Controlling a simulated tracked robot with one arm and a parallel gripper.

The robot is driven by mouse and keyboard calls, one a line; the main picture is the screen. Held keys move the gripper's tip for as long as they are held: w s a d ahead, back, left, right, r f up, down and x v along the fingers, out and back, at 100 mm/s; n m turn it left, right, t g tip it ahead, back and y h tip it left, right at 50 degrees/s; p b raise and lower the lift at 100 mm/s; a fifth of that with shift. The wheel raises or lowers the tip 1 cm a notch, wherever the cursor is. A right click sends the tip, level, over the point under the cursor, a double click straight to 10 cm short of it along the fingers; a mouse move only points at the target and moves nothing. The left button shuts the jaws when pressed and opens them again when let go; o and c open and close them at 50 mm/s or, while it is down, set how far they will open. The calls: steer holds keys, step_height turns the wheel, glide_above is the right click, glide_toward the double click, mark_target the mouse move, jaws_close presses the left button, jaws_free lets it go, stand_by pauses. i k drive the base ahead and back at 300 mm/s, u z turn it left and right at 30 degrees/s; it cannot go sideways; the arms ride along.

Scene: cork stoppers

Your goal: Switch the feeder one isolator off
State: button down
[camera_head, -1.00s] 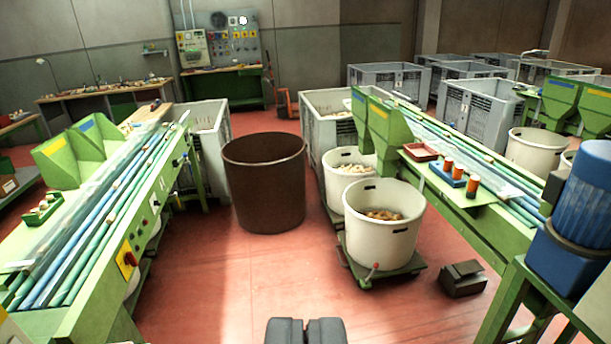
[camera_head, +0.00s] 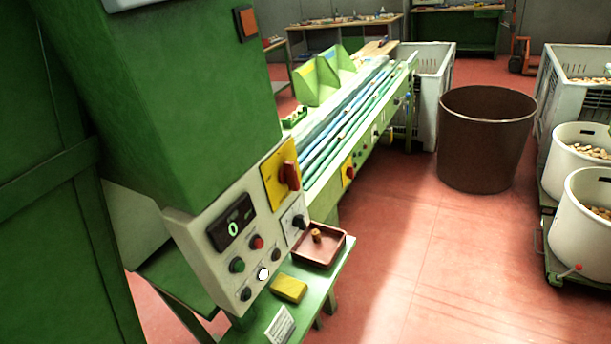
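A red rotary handle (camera_head: 289,176) on a yellow plate (camera_head: 272,183) sits at the upper right of a pale control panel (camera_head: 222,262) on a green machine in the near left. The handle looks roughly upright. A second, smaller red-and-yellow switch (camera_head: 350,172) is on the side of the green sorting table behind it. No readable label shows which one is the feeder one isolator. My gripper is outside this view.
The panel also has a display reading 0 (camera_head: 232,229), a black knob (camera_head: 299,221) and several buttons. Below are a red-brown tray (camera_head: 322,256) and a yellow block (camera_head: 289,288). A brown bin (camera_head: 484,140) and white tubs (camera_head: 589,222) stand right. Red floor (camera_head: 420,240) between is clear.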

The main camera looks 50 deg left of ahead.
mark_target(288, 173)
steer(key=u, duration=0.45)
steer(key=k, duration=1.1)
steer(key=u, duration=0.1)
steer(key=i, duration=1.55)
steer(key=u, duration=0.5)
